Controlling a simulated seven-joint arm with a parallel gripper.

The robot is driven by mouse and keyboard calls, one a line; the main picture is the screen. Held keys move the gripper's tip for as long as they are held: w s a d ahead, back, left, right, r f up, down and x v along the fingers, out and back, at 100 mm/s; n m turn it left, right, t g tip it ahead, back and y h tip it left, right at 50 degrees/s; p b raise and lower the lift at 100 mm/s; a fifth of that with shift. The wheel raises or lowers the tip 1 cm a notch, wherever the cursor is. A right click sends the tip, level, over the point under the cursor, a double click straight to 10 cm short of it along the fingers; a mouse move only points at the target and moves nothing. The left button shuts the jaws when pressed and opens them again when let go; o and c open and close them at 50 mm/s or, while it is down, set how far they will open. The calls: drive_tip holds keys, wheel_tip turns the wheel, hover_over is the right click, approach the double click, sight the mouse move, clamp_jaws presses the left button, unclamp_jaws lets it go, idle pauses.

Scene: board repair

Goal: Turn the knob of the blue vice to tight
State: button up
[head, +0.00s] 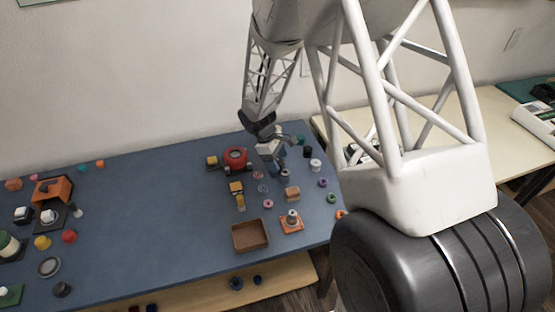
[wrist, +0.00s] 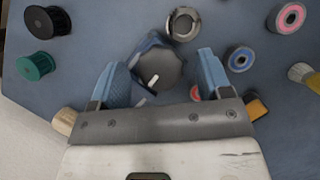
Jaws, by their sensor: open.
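The blue vice (wrist: 150,42) shows in the wrist view, mostly hidden under its dark round knob (wrist: 162,68), which carries a white pointer mark. My gripper (wrist: 163,72) is open, with one light-blue finger on each side of the knob. A gap shows between the knob and each finger, wider on the right. In the head view my gripper (head: 272,160) is over the right part of the blue table, and it hides most of the vice there. I cannot read the knob's tightness from its mark.
Black (wrist: 47,22) and green (wrist: 36,66) spools stand at left. In the head view, a red round device (head: 235,156) and a brown tray (head: 251,237) are nearby.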

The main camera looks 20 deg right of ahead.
drive_tip(key=c, duration=0.9)
drive_tip(key=shift+m, duration=0.5)
drive_tip(key=m+g+y, duration=0.1)
drive_tip(key=m, duration=0.1)
drive_tip(key=shift+d+f+m, duration=0.1)
drive_tip(key=shift+m, duration=0.2)
drive_tip(key=m+y, duration=0.1)
drive_tip(key=m, duration=0.2)
drive_tip(key=shift+m+g, duration=0.3)
drive_tip(key=m+y, duration=0.1)
drive_tip(key=m, duration=0.2)
drive_tip(key=shift+d+m+y, duration=0.1)
drive_tip(key=shift+m+y, duration=0.2)
drive_tip(key=shift+y, duration=0.1)
drive_tip(key=m+y, duration=0.1)
drive_tip(key=m, duration=0.3)
drive_tip(key=shift+y, duration=0.3)
drive_tip(key=shift+m, duration=0.3)
